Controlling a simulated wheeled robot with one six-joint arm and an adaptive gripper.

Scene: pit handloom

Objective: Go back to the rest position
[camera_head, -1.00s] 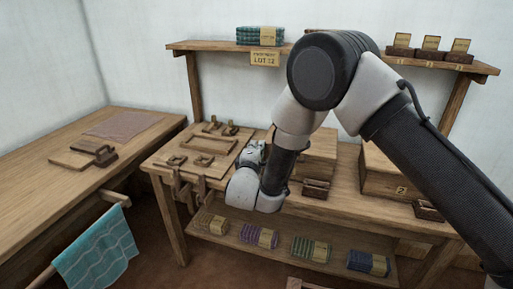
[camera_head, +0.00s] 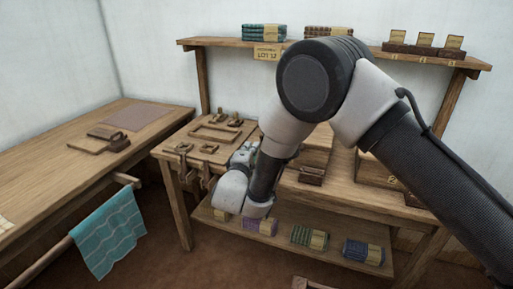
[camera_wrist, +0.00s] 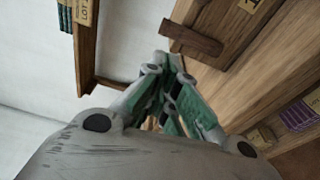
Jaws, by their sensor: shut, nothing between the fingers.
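My gripper (camera_head: 246,152) is in the head view, in front of the middle bench, beside its left-hand board with wooden fittings. It is partly hidden by my own wrist. In the wrist view my gripper (camera_wrist: 165,62) has its green-and-grey fingers together with nothing between them. A wooden block with a handle (camera_wrist: 192,38) lies on the wood beyond the fingertips. My arm is bent, with its elbow high in front of the upper shelf.
The middle bench (camera_head: 345,195) carries wooden boxes; several banded cloth bundles lie on its lower shelf. The upper shelf (camera_head: 225,42) holds folded cloth and card holders. A left table (camera_head: 60,175) and a rail with a teal cloth (camera_head: 108,232) stand left. Open floor shows in front.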

